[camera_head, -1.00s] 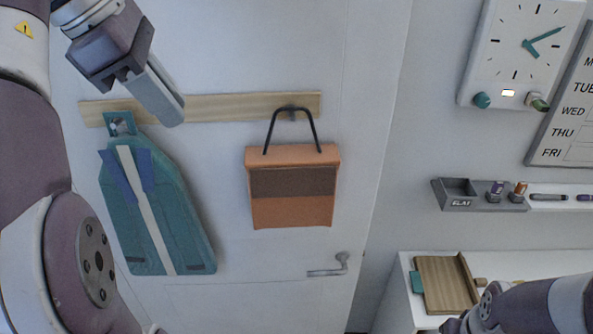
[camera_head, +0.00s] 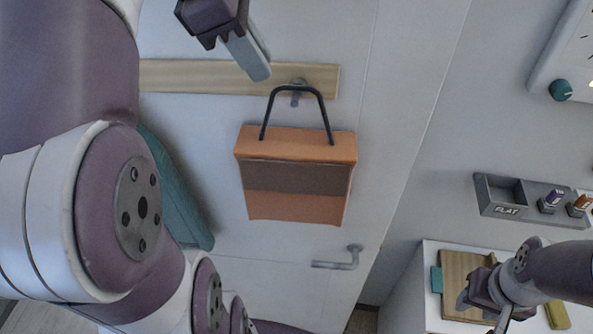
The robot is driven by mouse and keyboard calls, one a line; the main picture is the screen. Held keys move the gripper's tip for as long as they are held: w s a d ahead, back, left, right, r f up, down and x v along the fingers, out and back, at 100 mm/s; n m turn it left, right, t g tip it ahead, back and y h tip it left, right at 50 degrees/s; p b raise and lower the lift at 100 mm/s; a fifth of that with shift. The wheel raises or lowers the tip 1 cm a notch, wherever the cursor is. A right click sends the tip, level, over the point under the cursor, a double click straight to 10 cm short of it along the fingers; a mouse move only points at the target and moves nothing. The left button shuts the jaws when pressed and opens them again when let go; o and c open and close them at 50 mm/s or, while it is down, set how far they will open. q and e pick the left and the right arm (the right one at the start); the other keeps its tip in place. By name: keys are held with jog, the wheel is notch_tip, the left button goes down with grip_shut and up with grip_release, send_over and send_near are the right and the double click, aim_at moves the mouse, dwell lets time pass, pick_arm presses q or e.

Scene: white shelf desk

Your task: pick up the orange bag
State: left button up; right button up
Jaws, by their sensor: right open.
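The orange bag (camera_head: 297,208) with a dark brown band hangs by its black handle (camera_head: 300,90) from a hook (camera_head: 297,98) on a wooden rail at the door. My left gripper (camera_head: 254,62) is at the top, up and left of the handle and apart from it in the picture. Its fingers overlap in this view, so I cannot tell whether they are open or shut. My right gripper (camera_head: 482,312) is open at the lower right, in front of the white desk and away from the bag.
The wooden rail (camera_head: 200,77) runs across the door. A teal bag (camera_head: 175,190) hangs at the left, mostly hidden by my arm. A door handle (camera_head: 337,262) is below the orange bag. A grey wall tray (camera_head: 505,198) and a white desk (camera_head: 408,290) are at the right.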

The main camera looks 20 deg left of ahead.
aim_at(278, 89)
pick_arm(q)
jog(key=w+f, duration=0.1)
jog(key=f, duration=0.1)
jog(key=w+d+f+p, duration=0.1)
jog(key=w+f, duration=0.1)
jog(key=shift+w+f+p, duration=0.1)
jog(key=shift+f+p, duration=0.05)
jog(key=shift+p, duration=0.15)
jog(key=shift+f, duration=0.2)
jog(key=shift+s+r, duration=0.1)
jog(key=shift+s, duration=0.4)
grip_shut()
jog(key=shift+w, duration=0.15)
